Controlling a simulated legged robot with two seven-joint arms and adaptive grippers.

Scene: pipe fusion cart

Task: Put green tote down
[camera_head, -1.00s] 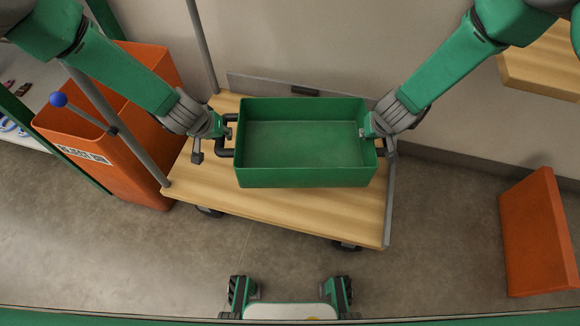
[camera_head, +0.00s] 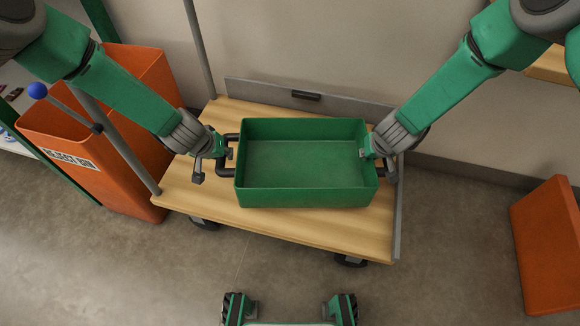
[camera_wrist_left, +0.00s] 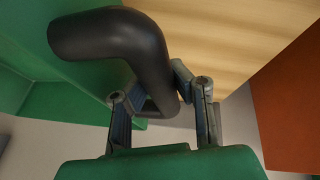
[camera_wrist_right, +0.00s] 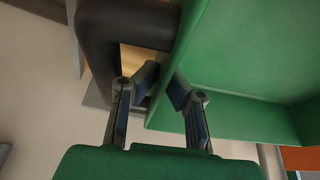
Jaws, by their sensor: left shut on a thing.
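The green tote (camera_head: 305,196), an open empty bin, is level over the wooden cart deck (camera_head: 215,208). I cannot tell whether its base touches the deck. My left gripper (camera_head: 222,153) is at the tote's left end, shut on its dark handle (camera_head: 226,172). In the left wrist view the handle (camera_wrist_left: 110,45) passes between the fingers. My right gripper (camera_head: 372,150) is at the tote's right end. In the right wrist view its fingers (camera_wrist_right: 160,85) are beside the tote wall and the other dark handle (camera_wrist_right: 98,50); their grip is unclear.
An orange bin (camera_head: 125,165) with a label stands left of the cart, near a grey post and a blue knob (camera_head: 38,91). A grey plate edges the cart's back and right. Another orange box (camera_head: 548,245) is at far right.

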